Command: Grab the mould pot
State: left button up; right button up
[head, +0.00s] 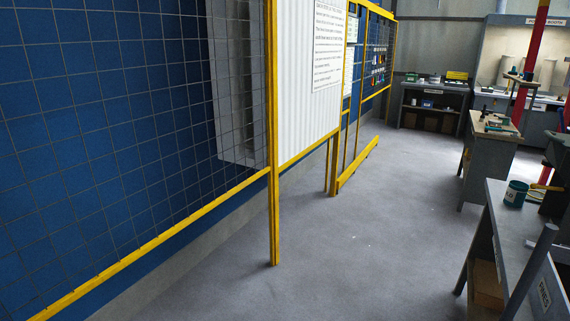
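A dark teal pot (515,194) with a pale label stands upright on the grey workbench (507,222) at the right side of the head view. It is the only pot-like thing I can make out nearby, but its label is too small to read, so I cannot confirm that it is the mould pot. Neither of my grippers is in view.
A yellow-framed mesh fence (272,200) runs along the left. Another bench (487,140) with small items stands behind the near one at right. A dark shelf unit (432,103) stands at the back. The grey floor (370,240) between is clear.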

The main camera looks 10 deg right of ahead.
aim_at(517, 191)
jog(key=i+l+z, duration=0.1)
jog(key=i+z, duration=0.15)
jog(key=i, duration=0.2)
jog(key=i+z, duration=0.25)
jog(key=i, duration=0.2)
jog(key=i+j+z, duration=0.1)
jog(key=i+z, duration=0.15)
jog(key=i, duration=0.2)
jog(key=i+j+z, duration=0.3)
jog(key=i, duration=0.15)
jog(key=i+j+z, duration=0.25)
jog(key=i, duration=0.2)
